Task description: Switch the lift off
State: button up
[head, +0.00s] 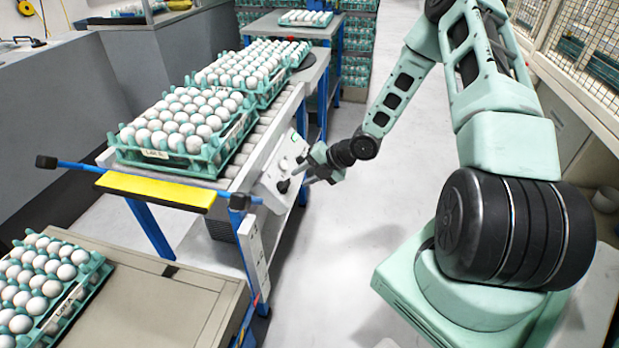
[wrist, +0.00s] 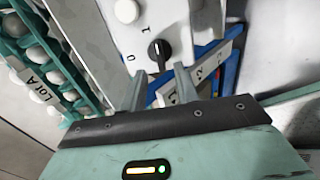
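A white control panel (head: 271,190) is fixed to the right side of the blue-legged roller table. In the wrist view the panel (wrist: 180,22) carries a black rotary knob (wrist: 159,54) with the marks 0 on its left and 1 above. The knob's pale line appears to point up, nearer the 1 than the 0. My gripper (wrist: 161,88) is open, its two fingers apart just short of the knob, one to each side. Nothing is between them. In the head view my gripper (head: 307,172) is close to the panel; its fingertips are hard to make out.
Egg trays (head: 205,165) stand on the roller table (head: 235,175), with a yellow strip (head: 155,191) and blue bars at its near end. Another egg tray (head: 75,300) is at lower left. Caged shelving (head: 580,50) lines the right. The grey floor (head: 345,240) beside the table is clear.

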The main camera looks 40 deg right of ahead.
aim_at(289, 184)
jog(key=b+x, duration=0.4)
jog(key=x, duration=0.2)
jog(key=shift+f, duration=0.15)
jog(key=shift+w, duration=0.1)
jog(key=shift+a, duration=0.1)
jog(key=shift+c, duration=0.3)
jog(key=shift+c, duration=1.1)
